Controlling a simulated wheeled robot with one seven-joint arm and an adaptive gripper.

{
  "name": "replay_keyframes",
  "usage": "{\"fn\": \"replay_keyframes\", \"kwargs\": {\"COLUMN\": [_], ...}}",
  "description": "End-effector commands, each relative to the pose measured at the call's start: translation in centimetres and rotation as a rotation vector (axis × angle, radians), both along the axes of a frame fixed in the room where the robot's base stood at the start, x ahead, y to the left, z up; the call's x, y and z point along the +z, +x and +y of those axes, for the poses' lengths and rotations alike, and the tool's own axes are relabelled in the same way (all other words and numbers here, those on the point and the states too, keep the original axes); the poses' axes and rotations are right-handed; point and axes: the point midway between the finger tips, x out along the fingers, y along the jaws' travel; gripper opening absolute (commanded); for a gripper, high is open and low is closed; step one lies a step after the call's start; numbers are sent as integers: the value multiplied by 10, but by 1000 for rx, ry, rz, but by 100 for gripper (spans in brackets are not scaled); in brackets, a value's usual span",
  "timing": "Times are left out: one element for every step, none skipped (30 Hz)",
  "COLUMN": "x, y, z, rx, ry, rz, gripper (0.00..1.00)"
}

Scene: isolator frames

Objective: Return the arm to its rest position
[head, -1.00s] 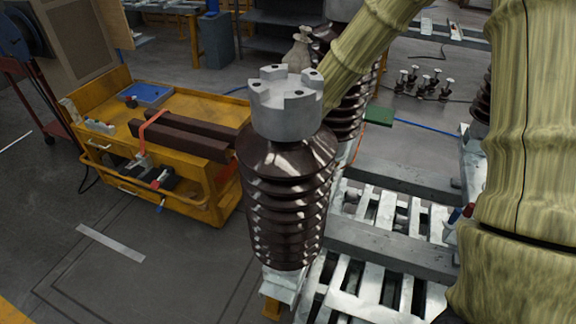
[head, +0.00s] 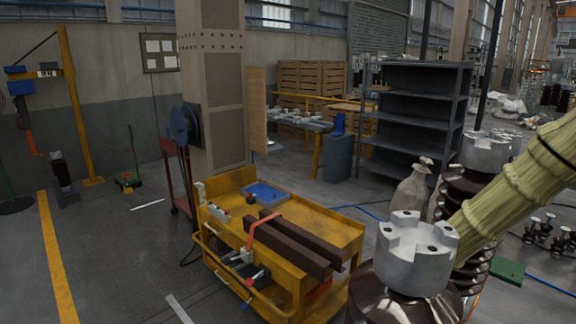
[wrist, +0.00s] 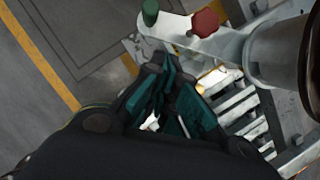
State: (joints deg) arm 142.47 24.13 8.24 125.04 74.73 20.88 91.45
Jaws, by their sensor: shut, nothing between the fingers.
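My arm (head: 512,190), with a yellow-green sleeve-like surface, crosses the right side of the head view. My gripper is outside the head view. In the wrist view my gripper (wrist: 168,98) shows its teal finger pads drawn together, with nothing held. It hangs over a pale metal frame (wrist: 243,98) and grey floor, touching nothing that I can see.
A brown insulator with a grey slotted cap (head: 415,252) stands close to my arm; another cap (head: 485,152) is behind. A yellow cart (head: 335,228) is left of them. Red (wrist: 205,22) and green (wrist: 150,12) knobs lie beyond my fingers. Open floor is at left.

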Motion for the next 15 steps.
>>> {"fn": "replay_keyframes", "kwargs": {"x": [-5,-8,-12,-15,-18,-22,-25,-28,-32,-35,-38,-41,-44,-48,-51], "y": [2,3,5,6,7,8,10,11,13,14,15,17,18,19,20], "z": [0,0,0,0,0,0,0,-1,-1,-1,-1,-1,-1,-1,-1], "rx": [-1,0,-1,0,0,-1,-1,0,-1,-2,-2,0,0,-1,-1], "ry": [0,1,1,1,1,1,1,0,0,1,1,0,0,0,0], "rz": [1,1,1,1,1,2,2,1,1,2,1,1,1,2,1], "gripper": [0,0,0,0,0,0,0,0,0,0,0,0,0,0,0]}}
